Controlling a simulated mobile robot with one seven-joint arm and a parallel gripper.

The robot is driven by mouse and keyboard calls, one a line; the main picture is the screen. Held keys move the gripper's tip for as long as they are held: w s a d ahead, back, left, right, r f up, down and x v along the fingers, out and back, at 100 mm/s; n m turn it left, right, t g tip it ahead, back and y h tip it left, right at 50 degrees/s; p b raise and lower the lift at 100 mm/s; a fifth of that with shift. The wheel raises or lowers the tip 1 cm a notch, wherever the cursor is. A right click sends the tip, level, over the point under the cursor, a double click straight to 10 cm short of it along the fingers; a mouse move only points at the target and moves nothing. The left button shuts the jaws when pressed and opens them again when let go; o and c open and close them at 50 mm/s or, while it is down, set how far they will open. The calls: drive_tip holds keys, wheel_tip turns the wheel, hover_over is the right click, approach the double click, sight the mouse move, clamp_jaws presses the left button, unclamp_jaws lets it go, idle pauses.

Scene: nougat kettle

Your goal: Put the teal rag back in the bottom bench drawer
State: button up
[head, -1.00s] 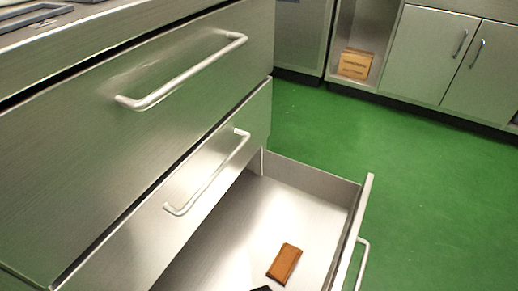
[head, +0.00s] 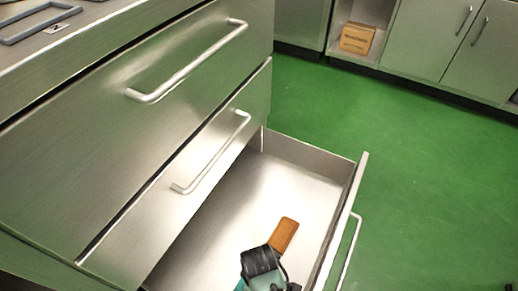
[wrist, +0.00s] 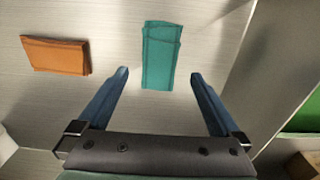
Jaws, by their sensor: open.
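The teal rag (wrist: 160,52) lies folded on the floor of the open bottom bench drawer (head: 312,158) in the wrist view. My gripper (wrist: 160,74) is open, its two blue fingers apart, with the rag's near end between the fingertips. Nothing is clamped, and I cannot tell whether the fingers touch the rag. In the head view my gripper's dark body is low over the drawer and hides most of that spot; a teal sliver shows beside it.
Closed drawers with bar handles (head: 212,155) stand above. Green floor (head: 430,180) is clear on the right. A wooden box (head: 357,38) sits in a far cubby.

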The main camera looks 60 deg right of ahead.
drive_tip(key=shift+r+p, duration=0.85)
drive_tip(key=shift+r, duration=1.4)
drive_tip(key=shift+r, duration=0.1)
